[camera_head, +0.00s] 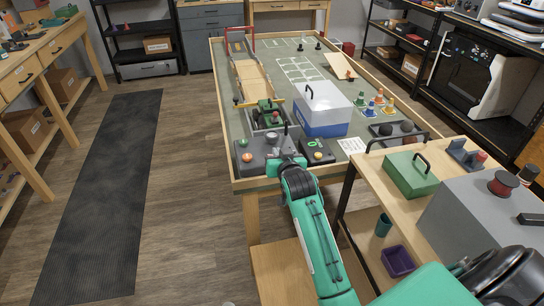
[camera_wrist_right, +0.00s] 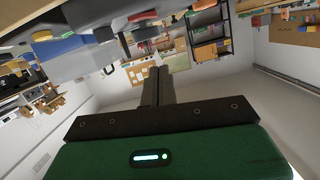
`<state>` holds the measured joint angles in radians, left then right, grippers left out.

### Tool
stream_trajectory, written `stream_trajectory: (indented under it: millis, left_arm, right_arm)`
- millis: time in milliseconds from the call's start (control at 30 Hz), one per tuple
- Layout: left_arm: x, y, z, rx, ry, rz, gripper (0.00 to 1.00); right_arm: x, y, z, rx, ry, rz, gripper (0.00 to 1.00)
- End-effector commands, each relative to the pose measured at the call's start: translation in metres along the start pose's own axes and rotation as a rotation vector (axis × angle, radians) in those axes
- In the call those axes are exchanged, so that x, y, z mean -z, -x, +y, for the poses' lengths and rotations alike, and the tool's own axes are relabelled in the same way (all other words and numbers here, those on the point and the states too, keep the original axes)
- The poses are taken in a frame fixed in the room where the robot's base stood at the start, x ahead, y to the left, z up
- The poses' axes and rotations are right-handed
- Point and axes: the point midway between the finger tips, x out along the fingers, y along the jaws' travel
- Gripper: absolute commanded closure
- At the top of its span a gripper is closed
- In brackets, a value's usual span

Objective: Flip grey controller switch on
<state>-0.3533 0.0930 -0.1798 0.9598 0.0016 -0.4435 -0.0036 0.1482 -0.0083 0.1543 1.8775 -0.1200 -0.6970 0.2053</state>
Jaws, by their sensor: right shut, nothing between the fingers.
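A grey controller box (camera_head: 253,163) sits at the near left corner of the green-topped table, with an orange knob (camera_head: 247,157) on it. In the head view the right gripper's fingertips are hard to make out against the grey box. In the right wrist view the right gripper (camera_wrist_right: 157,84) is shut, with its fingers together and nothing held. The switch and its position cannot be made out. My left gripper is not in view.
A dark box with an orange knob (camera_head: 318,155) stands right of the wrist. Behind are a green crawler (camera_head: 268,110) and a blue-and-white cooler (camera_head: 324,108). Small cones (camera_head: 387,108) stand farther right. A wooden cart (camera_head: 372,160) carries a green case (camera_head: 411,175).

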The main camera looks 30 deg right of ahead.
Motion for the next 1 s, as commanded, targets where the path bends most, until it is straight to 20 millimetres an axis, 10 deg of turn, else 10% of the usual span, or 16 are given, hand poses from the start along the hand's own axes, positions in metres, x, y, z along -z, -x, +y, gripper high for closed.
stream_trajectory:
  millis: [300, 533, 1000]
  left_arm:
    - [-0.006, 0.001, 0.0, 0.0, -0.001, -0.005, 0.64]
    - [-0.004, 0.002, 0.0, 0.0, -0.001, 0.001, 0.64]
    - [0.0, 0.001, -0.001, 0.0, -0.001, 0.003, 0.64]
  right_arm:
    - [0.001, -0.055, 0.0, 0.0, 0.0, 0.0, 1.0]
    - [-0.033, -0.06, 0.0, 0.0, -0.001, -0.002, 1.0]
    - [-0.039, -0.061, 0.0, -0.001, 0.002, 0.0, 1.0]
